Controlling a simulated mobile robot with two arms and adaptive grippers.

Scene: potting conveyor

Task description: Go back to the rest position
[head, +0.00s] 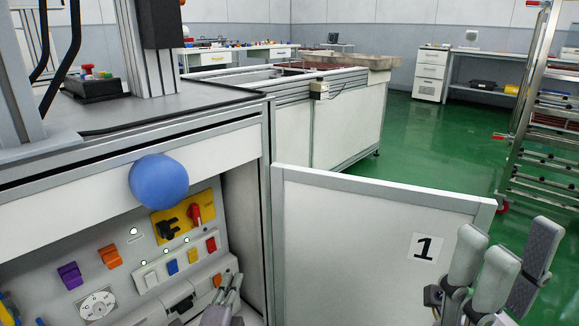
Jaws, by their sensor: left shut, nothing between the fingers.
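My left gripper (229,297) is at the bottom, in front of the lower right part of the control panel (120,235). Its fingers are close together, with nothing seen between them. My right gripper (503,262) is at the lower right, in front of the right end of the white door. Its fingers stand apart, pointing up, and no object shows between them. No separate task object is seen.
A blue ball-like knob (158,181) sits above. The white door (360,235) marked 1 stands open. A metal rack (548,125) is at right; green floor (430,140) is clear behind.

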